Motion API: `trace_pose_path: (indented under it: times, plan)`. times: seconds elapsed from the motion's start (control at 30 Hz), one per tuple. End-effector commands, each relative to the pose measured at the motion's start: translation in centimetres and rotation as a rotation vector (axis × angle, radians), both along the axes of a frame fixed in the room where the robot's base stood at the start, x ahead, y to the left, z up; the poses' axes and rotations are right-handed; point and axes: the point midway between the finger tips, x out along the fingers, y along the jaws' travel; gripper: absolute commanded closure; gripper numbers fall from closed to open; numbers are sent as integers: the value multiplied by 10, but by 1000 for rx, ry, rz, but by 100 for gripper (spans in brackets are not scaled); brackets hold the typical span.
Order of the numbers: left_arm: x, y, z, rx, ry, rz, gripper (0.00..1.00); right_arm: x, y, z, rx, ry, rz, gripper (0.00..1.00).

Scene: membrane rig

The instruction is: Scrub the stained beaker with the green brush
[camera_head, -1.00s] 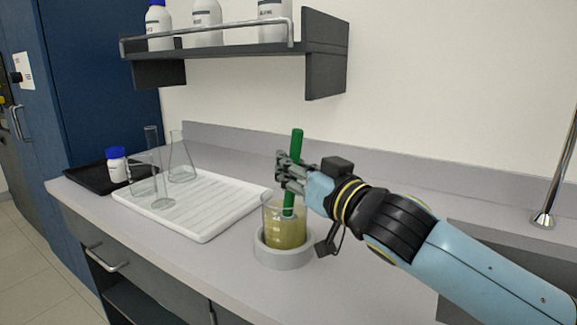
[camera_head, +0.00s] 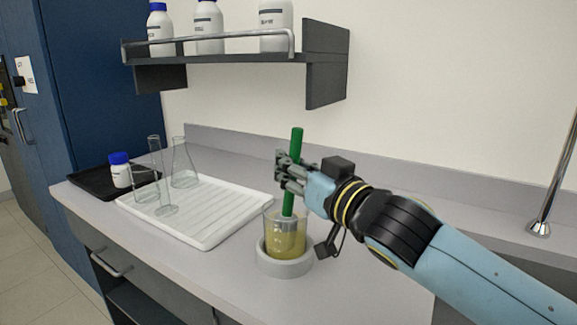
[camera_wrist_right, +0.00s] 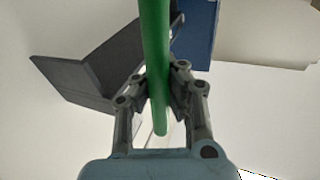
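The stained beaker (camera_head: 284,243) is clear glass with a yellowish film and stands upright in a grey ring holder (camera_head: 286,266) near the counter's front edge. My right gripper (camera_head: 284,170) is shut on the brush handle above the beaker's rim. The right wrist view also shows the green handle (camera_wrist_right: 155,60) between the two fingers (camera_wrist_right: 161,92). My left gripper is not in view.
A white drying rack (camera_head: 205,238) with clear glassware (camera_head: 184,168) stands left of the beaker. A black tray (camera_head: 88,181) with a blue-capped bottle (camera_head: 120,172) is at far left. A wall shelf (camera_head: 325,65) with white bottles hangs above. A tap (camera_head: 540,226) is at right.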

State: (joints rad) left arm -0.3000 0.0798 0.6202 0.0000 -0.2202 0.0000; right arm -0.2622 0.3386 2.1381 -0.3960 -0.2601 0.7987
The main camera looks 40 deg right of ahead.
Motion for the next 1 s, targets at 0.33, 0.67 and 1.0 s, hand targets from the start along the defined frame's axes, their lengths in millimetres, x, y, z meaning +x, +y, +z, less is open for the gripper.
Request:
trace_pose_path:
  times: [0.33,0.67,1.0]
  plan:
    - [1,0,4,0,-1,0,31,0,0,4,0,0,0,100]
    - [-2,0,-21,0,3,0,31,0,0,-22,-2,0,0,100]
    - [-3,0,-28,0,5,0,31,0,0,-30,-1,0,0,100]
